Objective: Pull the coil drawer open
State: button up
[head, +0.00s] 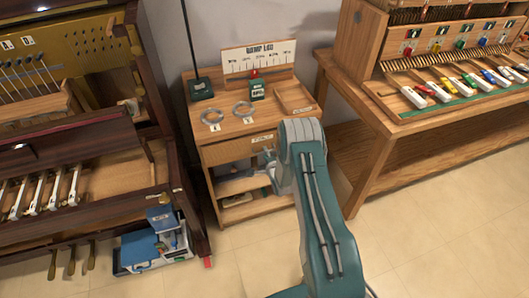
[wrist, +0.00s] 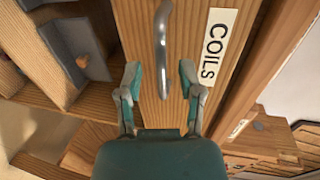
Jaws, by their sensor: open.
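The coil drawer (wrist: 188,100) is a wooden front with a white COILS label (wrist: 213,45) and a curved metal handle (wrist: 162,45). It appears shut. In the head view the drawer front (head: 228,150) is in the small wooden stand, below its top. My gripper (wrist: 160,72) is open, its two teal and grey fingers on either side of the handle's near end, with gaps on both sides. The handle's depth relative to the fingertips is hard to tell. In the head view my gripper (head: 268,158) is at the drawer front, and my arm hides its right part.
The stand's top (head: 235,127) carries two wire rings, a green box (head: 257,90) and a wooden tray (head: 294,99). Open shelves (head: 243,184) lie below the drawer. An opened piano (head: 80,150) stands left and a wooden bench (head: 370,150) right. Floor in front is clear.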

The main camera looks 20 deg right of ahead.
jog(key=shift+x, duration=0.85)
jog(key=shift+c, duration=0.3)
grip_shut()
jog(key=shift+s, duration=0.1)
